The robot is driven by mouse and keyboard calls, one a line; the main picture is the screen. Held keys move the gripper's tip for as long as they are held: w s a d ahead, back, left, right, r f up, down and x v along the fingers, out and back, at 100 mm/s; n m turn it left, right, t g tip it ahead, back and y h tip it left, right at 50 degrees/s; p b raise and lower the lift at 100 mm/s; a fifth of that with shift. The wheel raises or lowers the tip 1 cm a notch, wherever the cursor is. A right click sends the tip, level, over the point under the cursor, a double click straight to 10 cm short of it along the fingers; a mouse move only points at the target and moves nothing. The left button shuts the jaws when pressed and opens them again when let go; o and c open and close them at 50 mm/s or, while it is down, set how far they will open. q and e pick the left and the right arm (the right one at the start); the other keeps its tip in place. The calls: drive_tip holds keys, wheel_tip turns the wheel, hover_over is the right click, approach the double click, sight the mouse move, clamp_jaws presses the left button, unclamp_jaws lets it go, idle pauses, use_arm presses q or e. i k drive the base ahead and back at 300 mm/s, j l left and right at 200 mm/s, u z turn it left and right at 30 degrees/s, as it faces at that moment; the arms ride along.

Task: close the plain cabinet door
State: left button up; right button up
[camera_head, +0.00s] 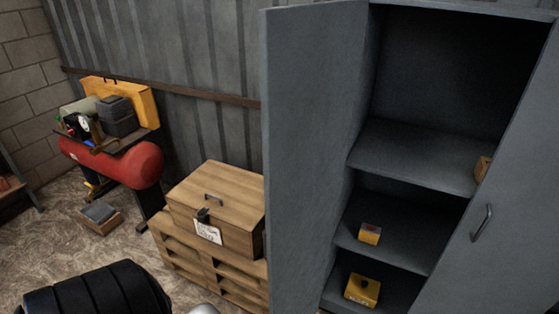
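A tall grey metal cabinet (415,150) stands open on the right. Its left door (312,150) is plain, with no handle on the face I see, and is swung well out from the opening. Its right door (505,210) carries a metal handle (482,222) and also stands open, partly cut off by the picture's edge. Neither of my grippers is in view, so their state does not show.
The cabinet shelves hold small yellow boxes (369,233) (361,291) and a brown item (482,168). A wooden crate (225,195) on a pallet stack (190,255) stands left of the plain door. A red compressor (115,160) is farther left.

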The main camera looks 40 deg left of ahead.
sight(310, 54)
drive_tip(key=j+z, duration=0.1)
drive_tip(key=j, duration=0.55)
drive_tip(key=j+z, duration=0.15)
drive_tip(key=j, duration=0.5)
drive_tip(key=k+j+z, duration=0.1)
drive_tip(key=j, duration=0.55)
drive_tip(key=k, duration=0.05)
